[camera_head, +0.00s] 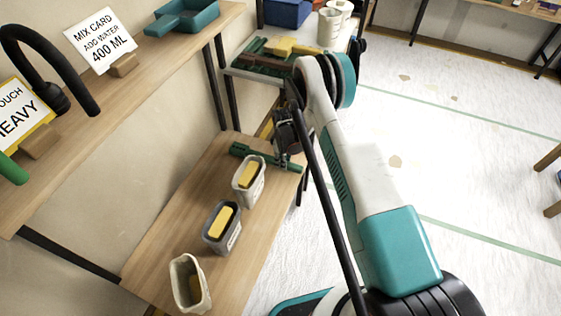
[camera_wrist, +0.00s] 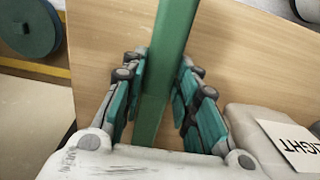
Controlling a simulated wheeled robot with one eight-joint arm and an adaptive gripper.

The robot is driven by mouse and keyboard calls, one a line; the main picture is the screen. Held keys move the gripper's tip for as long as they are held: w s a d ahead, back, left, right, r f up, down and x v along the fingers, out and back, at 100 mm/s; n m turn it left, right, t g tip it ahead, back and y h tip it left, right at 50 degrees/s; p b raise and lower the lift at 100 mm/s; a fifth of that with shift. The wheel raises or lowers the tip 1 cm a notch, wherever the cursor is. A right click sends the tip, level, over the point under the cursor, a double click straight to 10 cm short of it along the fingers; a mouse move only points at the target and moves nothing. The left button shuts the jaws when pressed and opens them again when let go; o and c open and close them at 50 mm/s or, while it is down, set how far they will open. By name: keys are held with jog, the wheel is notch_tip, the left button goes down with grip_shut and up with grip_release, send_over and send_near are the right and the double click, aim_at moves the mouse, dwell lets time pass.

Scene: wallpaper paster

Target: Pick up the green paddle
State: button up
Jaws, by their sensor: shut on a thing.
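The green paddle (camera_head: 250,153) is a long, dark green bar at the far end of the low wooden bench. In the wrist view the paddle (camera_wrist: 170,50) runs lengthwise between the fingers of my gripper (camera_wrist: 163,63). My gripper is shut on it, with a teal pad on either side of the bar. In the head view my gripper (camera_head: 283,162) is over the bench's far right corner, partly hidden by my arm. I cannot tell whether the paddle touches the bench top.
The low bench (camera_head: 150,235) also bears a tub with a yellow block (camera_head: 242,190), a second such tub (camera_head: 212,240) and an empty tub (camera_head: 178,288). A label reading LIGHT (camera_wrist: 291,143) is close right of my gripper. A side table (camera_head: 238,72) stands beyond.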

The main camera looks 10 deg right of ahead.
notch_tip(320, 180, up, 19)
jog(key=p, duration=0.6)
jog(key=shift+f, duration=0.2)
